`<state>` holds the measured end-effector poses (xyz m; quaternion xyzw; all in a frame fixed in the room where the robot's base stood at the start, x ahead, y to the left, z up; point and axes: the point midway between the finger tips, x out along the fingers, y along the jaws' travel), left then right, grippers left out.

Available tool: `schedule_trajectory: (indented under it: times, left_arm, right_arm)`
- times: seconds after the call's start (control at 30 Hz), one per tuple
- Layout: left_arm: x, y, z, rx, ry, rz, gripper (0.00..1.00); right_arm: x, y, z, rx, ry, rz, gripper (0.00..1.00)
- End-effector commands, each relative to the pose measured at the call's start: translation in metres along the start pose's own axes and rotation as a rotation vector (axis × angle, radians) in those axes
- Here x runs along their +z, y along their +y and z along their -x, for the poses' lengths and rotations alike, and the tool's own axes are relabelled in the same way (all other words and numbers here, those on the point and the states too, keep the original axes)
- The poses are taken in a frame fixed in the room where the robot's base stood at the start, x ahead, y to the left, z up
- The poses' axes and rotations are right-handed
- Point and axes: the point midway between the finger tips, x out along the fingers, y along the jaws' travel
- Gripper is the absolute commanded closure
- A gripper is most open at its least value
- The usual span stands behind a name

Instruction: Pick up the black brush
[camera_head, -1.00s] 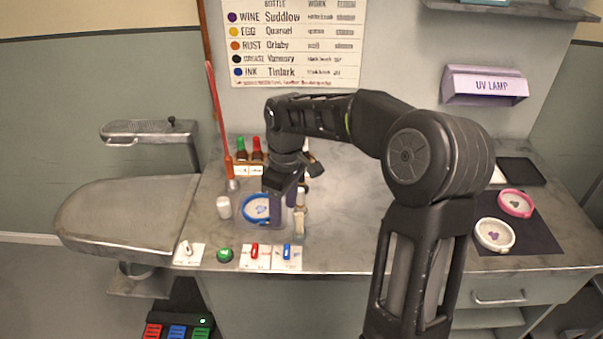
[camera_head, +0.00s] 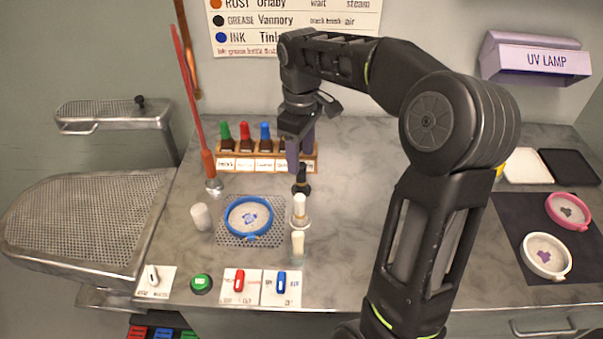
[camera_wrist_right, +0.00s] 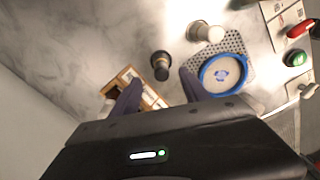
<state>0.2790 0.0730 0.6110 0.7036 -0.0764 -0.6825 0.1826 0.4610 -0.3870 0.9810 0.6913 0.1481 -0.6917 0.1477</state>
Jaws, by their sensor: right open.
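The black brush (camera_head: 301,181) stands upright on the marble counter, just in front of the bottle rack. It also shows in the right wrist view (camera_wrist_right: 160,66), seen from above with a dark top. My right gripper (camera_head: 300,158) is open and empty, pointing down above and slightly behind the brush. In the right wrist view its two fingers (camera_wrist_right: 157,92) are spread, with the brush ahead of the gap between them and apart from both. My left gripper is not in view.
A white-handled brush (camera_head: 299,211) and a cream bottle (camera_head: 297,246) stand in front of the black brush. A blue hoop (camera_head: 229,223) lies to its left. The bottle rack (camera_head: 236,164) stands behind. The counter to the right is clear up to a dark mat (camera_head: 511,234).

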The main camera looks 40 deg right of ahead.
Motion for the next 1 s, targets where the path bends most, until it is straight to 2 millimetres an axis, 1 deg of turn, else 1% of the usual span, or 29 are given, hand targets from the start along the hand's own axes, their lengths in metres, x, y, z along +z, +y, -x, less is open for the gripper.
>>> schedule_trajectory:
  times: [0.33,0.43,0.6,0.9,1.0]
  left_arm:
    - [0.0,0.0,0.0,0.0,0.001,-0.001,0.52]
    - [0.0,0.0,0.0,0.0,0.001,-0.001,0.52]
    - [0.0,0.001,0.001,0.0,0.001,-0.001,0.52]
    - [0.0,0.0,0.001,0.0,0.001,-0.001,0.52]
    - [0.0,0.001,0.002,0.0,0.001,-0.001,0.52]
  right_arm:
    - [0.0,0.0,-0.001,0.0,0.0,0.0,0.47]
    - [0.001,0.0,-0.007,-0.002,-0.003,-0.001,0.47]
    - [0.001,0.0,-0.024,-0.001,-0.002,-0.001,0.47]
    - [0.0,0.0,-0.026,0.0,0.0,-0.001,0.47]
    - [0.001,-0.001,-0.03,-0.001,-0.001,-0.001,0.47]
